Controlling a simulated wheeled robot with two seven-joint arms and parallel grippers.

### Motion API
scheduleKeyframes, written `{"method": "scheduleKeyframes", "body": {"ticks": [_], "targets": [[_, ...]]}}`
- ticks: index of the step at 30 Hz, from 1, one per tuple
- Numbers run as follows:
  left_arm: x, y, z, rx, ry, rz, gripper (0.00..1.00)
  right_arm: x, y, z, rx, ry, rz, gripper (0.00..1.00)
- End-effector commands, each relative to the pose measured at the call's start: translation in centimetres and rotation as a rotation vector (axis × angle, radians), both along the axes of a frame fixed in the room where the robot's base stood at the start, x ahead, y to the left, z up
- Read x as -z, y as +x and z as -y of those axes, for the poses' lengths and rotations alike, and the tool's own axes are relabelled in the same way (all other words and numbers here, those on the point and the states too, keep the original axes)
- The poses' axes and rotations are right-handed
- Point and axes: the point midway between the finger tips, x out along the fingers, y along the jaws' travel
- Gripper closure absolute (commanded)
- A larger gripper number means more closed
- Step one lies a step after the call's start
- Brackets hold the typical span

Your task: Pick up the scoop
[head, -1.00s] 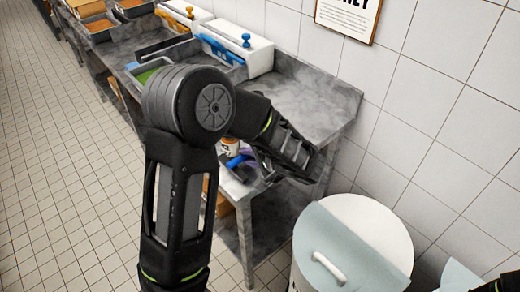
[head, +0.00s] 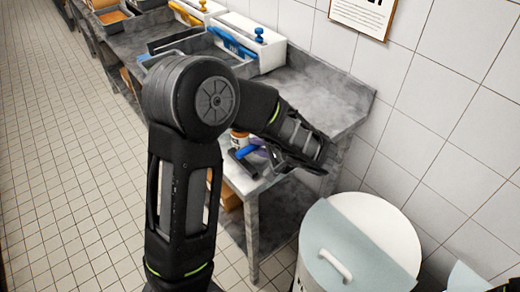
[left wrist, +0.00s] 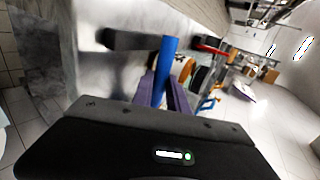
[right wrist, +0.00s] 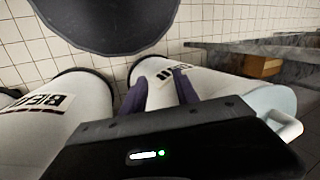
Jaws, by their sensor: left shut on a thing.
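The scoop's blue handle (left wrist: 168,65) stands between the purple fingers of my left gripper (left wrist: 165,92) in the left wrist view. The gripper is shut on it. In the head view the blue handle (head: 247,151) shows beside my left gripper (head: 262,153), over the near end of the steel counter. The rest of the scoop is mostly hidden, and I cannot tell whether it touches the counter. My right gripper (right wrist: 160,92) is open and empty in the right wrist view, its purple fingers apart in front of white bins.
A jar with an orange label (head: 240,139) stands close behind the blue handle. A white bin (head: 385,225) with a grey-blue lid and handle (head: 335,265) stands right of the counter (head: 335,95). White dispensers (head: 265,45) and trays line the wall. Tiled floor at left is clear.

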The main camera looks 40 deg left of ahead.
Motion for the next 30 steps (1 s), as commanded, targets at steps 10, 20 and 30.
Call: {"method": "scheduleKeyframes", "body": {"ticks": [10,20,30], "targets": [[-6.5,0.1,0.0,0.000,-0.001,0.007,1.00,1.0,0.1,-0.1,-0.001,0.003,0.004,0.64],[-8.2,0.0,0.0,0.000,0.000,0.000,1.00,1.1,0.2,-0.1,-0.001,0.003,0.005,0.64],[-8.1,0.0,0.0,0.000,0.000,0.000,1.00,1.1,0.2,-0.1,-0.001,0.003,0.005,0.64]]}}
